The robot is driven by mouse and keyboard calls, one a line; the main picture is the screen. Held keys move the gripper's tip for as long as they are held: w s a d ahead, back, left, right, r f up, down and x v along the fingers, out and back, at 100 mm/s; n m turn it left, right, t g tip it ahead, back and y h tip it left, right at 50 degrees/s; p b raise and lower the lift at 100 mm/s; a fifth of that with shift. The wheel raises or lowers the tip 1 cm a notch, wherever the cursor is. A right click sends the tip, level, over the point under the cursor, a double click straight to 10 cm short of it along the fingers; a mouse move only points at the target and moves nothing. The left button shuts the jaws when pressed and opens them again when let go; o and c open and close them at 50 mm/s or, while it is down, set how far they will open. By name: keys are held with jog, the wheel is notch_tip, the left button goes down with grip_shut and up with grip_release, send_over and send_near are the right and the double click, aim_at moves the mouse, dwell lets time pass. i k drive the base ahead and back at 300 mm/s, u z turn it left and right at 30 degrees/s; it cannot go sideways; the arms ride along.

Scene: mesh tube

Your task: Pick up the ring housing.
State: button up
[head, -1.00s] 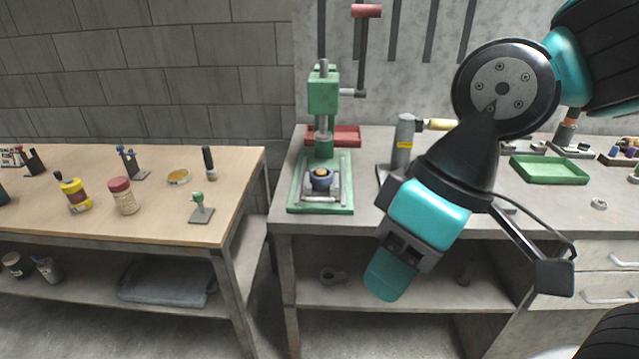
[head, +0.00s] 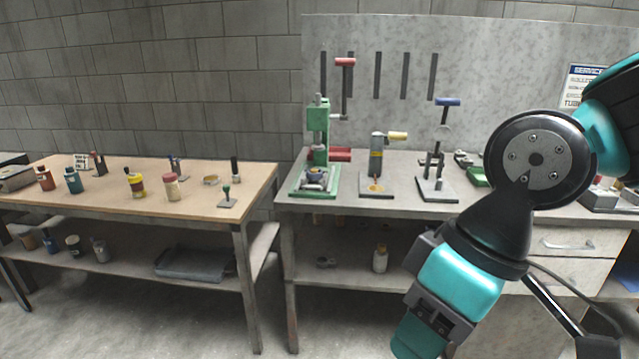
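A small grey-blue ring-shaped part (head: 315,178) sits on the base of the green arbor press (head: 318,135) on the grey workbench. It looks like the ring housing, but it is too small to be sure. A flat grey ring (head: 325,262) lies on the shelf below the bench. My gripper (head: 418,338) hangs in front of the bench at lower right, pointing down, apart from both rings. Its finger end is seen from behind, so its opening is hidden.
A second press (head: 376,165) and a blue-handled stand (head: 436,170) stand right of the green press. A wooden table (head: 130,205) with bottles and small tools is at left. The floor between table and bench is clear.

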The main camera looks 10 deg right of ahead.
aim_at(309, 176)
jog(key=u, duration=0.45)
jog(key=i, duration=0.55)
jog(key=u, duration=0.5)
jog(key=i, duration=0.95)
jog(key=z, duration=0.8)
jog(key=i, duration=0.8)
jog(key=z, duration=0.75)
